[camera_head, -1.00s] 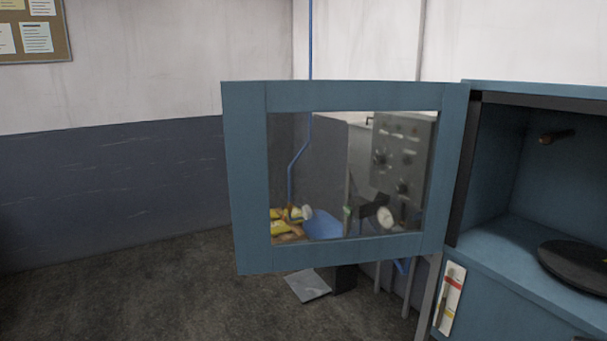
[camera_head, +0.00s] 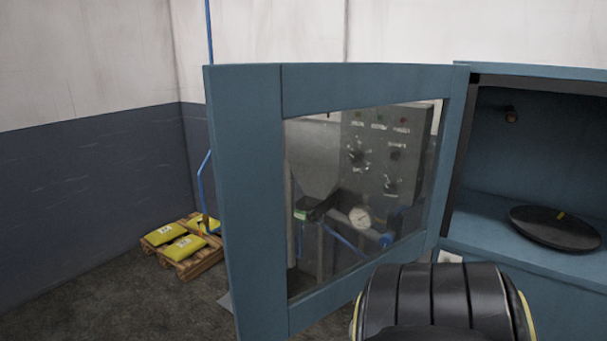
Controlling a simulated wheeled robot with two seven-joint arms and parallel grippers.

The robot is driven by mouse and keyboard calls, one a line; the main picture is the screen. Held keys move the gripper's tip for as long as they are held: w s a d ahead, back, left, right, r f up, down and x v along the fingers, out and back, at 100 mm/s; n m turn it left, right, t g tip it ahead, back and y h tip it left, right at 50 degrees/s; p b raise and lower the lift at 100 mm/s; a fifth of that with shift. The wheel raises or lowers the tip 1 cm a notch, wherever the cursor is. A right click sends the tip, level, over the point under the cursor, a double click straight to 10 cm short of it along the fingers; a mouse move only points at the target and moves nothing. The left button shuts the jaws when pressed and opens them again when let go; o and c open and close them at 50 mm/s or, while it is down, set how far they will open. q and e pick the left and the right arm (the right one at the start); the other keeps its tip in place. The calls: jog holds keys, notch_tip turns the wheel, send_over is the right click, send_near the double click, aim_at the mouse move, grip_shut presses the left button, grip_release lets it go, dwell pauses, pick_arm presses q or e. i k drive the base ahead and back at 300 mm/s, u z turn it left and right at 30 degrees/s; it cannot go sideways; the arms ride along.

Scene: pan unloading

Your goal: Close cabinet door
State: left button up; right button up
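The blue cabinet door (camera_head: 243,180) stands wide open, hinged at the left side of the cabinet opening. It has a large glass window (camera_head: 330,210) in its frame. The blue cabinet (camera_head: 525,155) is at the right, its inside exposed, with a dark round plate (camera_head: 555,228) on its floor. A black, ribbed rounded part, likely of my own arm, fills the bottom right in front of the door's lower edge and the cabinet. Neither gripper's fingers are in view.
A wooden pallet (camera_head: 196,262) with yellow bags (camera_head: 180,248) lies on the floor at the left.

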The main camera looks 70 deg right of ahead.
aim_at(247, 104)
jog(key=i, duration=2.5)
jog(key=z, duration=4.4)
jog(key=i, duration=1)
